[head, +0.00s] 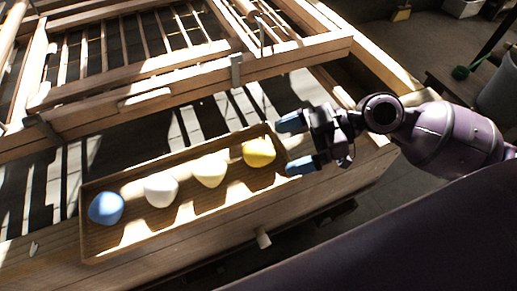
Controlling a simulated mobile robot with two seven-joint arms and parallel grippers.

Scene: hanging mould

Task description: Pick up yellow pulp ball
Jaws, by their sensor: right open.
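The yellow pulp ball (259,152) sits at the right end of a long shallow wooden tray (137,236). My right gripper (291,146) comes in from the right with blue fingertips. It is open and empty. Its fingertips are just right of the yellow ball, one toward the tray's far right corner and one toward the near right corner. I cannot tell how high they are above the tray. My left gripper is not in view.
Left of the yellow ball, the tray also holds a cream ball (210,170), a white ball (160,189) and a blue ball (106,208). A slatted wooden frame (180,88) stands behind the tray. A wooden peg (263,239) sticks out in front.

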